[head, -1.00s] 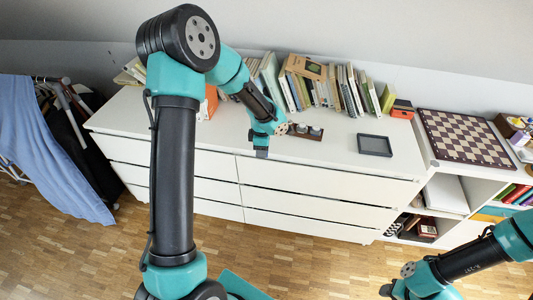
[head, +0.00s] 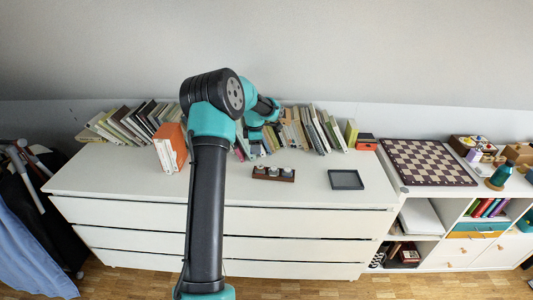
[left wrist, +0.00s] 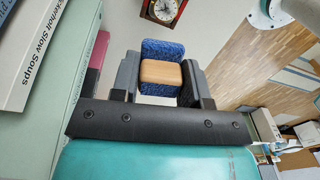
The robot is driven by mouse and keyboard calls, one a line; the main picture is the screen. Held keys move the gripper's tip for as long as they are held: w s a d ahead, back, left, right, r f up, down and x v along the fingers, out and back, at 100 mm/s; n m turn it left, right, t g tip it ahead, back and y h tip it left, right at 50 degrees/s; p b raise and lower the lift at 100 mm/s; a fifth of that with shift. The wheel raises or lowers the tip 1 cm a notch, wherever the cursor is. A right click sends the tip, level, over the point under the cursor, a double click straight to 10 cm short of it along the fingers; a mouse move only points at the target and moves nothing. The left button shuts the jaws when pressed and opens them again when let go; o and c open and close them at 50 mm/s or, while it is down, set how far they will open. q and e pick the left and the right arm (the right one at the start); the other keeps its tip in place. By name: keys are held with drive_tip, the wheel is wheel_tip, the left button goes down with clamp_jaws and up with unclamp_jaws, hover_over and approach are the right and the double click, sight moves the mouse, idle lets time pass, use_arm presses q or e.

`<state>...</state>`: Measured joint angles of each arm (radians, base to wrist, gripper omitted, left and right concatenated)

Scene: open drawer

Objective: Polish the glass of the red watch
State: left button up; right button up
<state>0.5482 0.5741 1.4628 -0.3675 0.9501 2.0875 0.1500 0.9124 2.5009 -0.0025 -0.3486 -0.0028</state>
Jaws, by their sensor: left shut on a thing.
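In the head view a dark stand (head: 273,175) on the white dresser holds several small watches, too small to tell which is red. My left gripper (head: 256,148) is behind it, close to the books and partly hidden by my own arm. In the left wrist view my left gripper (left wrist: 162,75) is shut on a polishing block (left wrist: 161,72) with a light wooden body and blue fabric pads. A watch (left wrist: 162,10) with a round pale dial and a dark red-brown surround shows beyond the block, apart from it and cut off by the top edge. My right gripper is out of view.
A row of books (head: 318,131) lines the back of the dresser. An orange-covered book (head: 171,148) stands at the left. An empty dark tray (head: 346,180) lies right of the stand, with a chessboard (head: 428,162) further right. The front of the dresser top is clear.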

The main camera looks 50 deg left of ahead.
sight(256, 168)
use_arm(q)
drive_tip(key=shift+s, duration=0.1)
drive_tip(key=shift+f, duration=0.1)
drive_tip(key=shift+f, duration=3.6)
drive_tip(key=shift+d+f, duration=0.1)
drive_tip(key=shift+f, duration=0.15)
drive_tip(key=shift+c, duration=0.3)
drive_tip(key=shift+w+d+f, duration=0.15)
drive_tip(key=shift+w+d, duration=1.15)
drive_tip(key=shift+d, duration=0.2)
drive_tip(key=s+a, duration=0.2)
drive_tip(key=a, duration=0.1)
drive_tip(key=shift+s+a, duration=0.15)
drive_tip(key=shift+s, duration=0.15)
drive_tip(key=shift+r, duration=4.1)
drive_tip(key=shift+f, duration=0.1)
